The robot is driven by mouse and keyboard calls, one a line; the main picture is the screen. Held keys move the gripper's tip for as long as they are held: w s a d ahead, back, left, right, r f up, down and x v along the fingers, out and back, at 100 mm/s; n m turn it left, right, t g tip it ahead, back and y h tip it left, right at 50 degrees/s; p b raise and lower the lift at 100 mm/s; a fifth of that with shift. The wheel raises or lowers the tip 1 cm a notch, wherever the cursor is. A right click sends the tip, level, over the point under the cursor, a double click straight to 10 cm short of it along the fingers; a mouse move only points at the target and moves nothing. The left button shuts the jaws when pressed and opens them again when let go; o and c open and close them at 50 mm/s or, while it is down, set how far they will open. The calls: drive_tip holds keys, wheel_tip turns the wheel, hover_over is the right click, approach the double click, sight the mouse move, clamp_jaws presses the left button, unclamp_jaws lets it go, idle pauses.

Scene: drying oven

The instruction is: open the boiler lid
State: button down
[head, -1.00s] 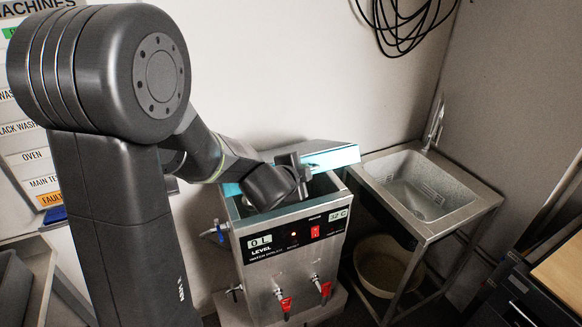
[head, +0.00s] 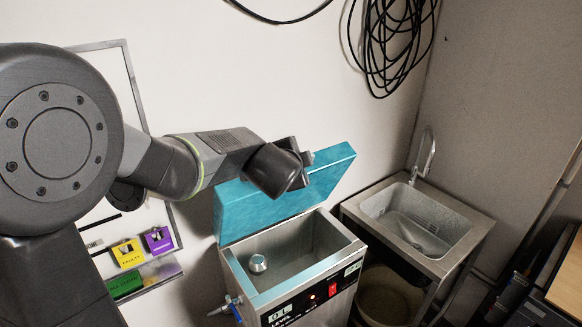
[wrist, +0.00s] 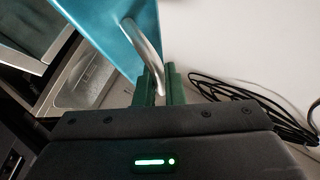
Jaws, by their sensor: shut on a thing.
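The boiler (head: 350,290) is a steel box with a level display and a red switch on its front. Its teal lid (head: 240,215) is tilted up steeply at the back, and the tank (head: 305,250) below stands open. My gripper (head: 300,160) is at the upper part of the lid. In the wrist view, the green fingers of my gripper (wrist: 160,88) are shut on the lid's curved metal handle (wrist: 146,50). The lid's teal face (wrist: 105,22) also shows there. My arm hides part of the lid in the head view.
A metal sink (head: 425,215) on a stand is right of the boiler, with a pale bin (head: 388,297) below. Black cable coils (head: 390,50) hang on the wall. A lockout board with padlocks (head: 158,240) is at left. A small round metal part (head: 258,263) is inside the tank.

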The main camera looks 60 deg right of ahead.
drive_tip(key=shift+w+d+r, duration=0.2)
drive_tip(key=shift+w+r, duration=0.05)
drive_tip(key=shift+w, duration=0.2)
drive_tip(key=c, duration=1.8)
unclamp_jaws()
drive_tip(key=shift+a, duration=0.1)
drive_tip(key=p+v, duration=0.1)
drive_tip(key=v, duration=1.2)
drive_tip(key=shift+a+r, duration=0.2)
drive_tip(key=shift+a, duration=0.05)
drive_tip(key=shift+s+d, duration=0.1)
drive_tip(key=shift+s, duration=0.05)
drive_tip(key=x, duration=1.3)
drive_tip(key=shift+d+f+b, duration=0.25)
drive_tip(key=shift+b, duration=0.15)
